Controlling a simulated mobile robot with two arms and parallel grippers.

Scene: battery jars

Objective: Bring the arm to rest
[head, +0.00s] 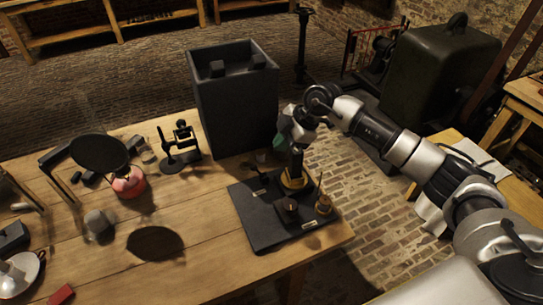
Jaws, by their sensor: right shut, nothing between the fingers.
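My right arm reaches in from the right. My right gripper (296,170) points down over the back right part of a black board (258,220) on the wooden table, shut with nothing held. A round brass-rimmed piece (294,183) shows right below the fingertips; whether they touch it I cannot tell. A small brass piece with a thin upright rod (323,204) and a dark round piece (288,207) stand on the board nearer the front. My left gripper is not in view.
A tall dark box (235,110) stands behind the board. A dark stand (180,146), a red burner (128,182) under a black round plate (100,153), and a grey lump (99,222) occupy the table's left. Brick floor (365,215) lies open right of the table.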

